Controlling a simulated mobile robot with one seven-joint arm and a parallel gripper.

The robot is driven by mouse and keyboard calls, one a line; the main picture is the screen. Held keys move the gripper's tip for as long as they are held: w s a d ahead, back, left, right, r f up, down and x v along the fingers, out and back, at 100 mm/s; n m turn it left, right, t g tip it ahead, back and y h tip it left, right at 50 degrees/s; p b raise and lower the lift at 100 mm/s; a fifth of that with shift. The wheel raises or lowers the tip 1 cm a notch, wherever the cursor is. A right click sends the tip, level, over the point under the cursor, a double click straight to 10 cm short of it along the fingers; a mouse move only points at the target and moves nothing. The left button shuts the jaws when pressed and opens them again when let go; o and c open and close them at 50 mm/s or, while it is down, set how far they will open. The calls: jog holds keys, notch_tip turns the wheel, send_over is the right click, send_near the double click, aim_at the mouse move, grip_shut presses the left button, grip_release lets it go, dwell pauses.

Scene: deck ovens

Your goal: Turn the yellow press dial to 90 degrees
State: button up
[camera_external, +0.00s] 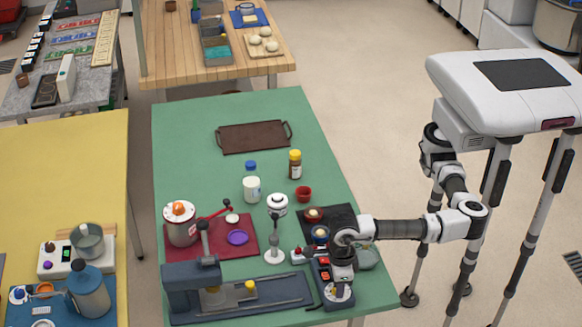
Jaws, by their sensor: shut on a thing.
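My gripper (338,289) points down at the front right of the green table. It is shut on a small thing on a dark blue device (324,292). A little yellow shows between the fingers, over a pale round face, and I take this to be the yellow dial. The fingers hide most of it, so its angle cannot be read. A dark blue-grey press-like machine (190,283) stands to the left on a long base. A small yellow knob (250,286) sits on that base, apart from my gripper.
A red mat (215,250) holds a pot (181,224) and a purple dish (237,237). A white stand (274,250) is left of my gripper. A dark mat (338,217) with small bowls and a glass bowl (368,257) lie close to my wrist. The table's middle left is clear.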

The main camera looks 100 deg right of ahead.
jog(key=m, duration=0.4)
jog(key=shift+r, duration=0.15)
jog(key=shift+m+p, duration=0.5)
jog(key=shift+m, duration=1.6)
jog(key=o, duration=1)
jog(key=shift+c, duration=0.2)
notch_tip(320, 180, up, 14)
jog(key=shift+b, duration=0.3)
jog(key=shift+f, duration=0.2)
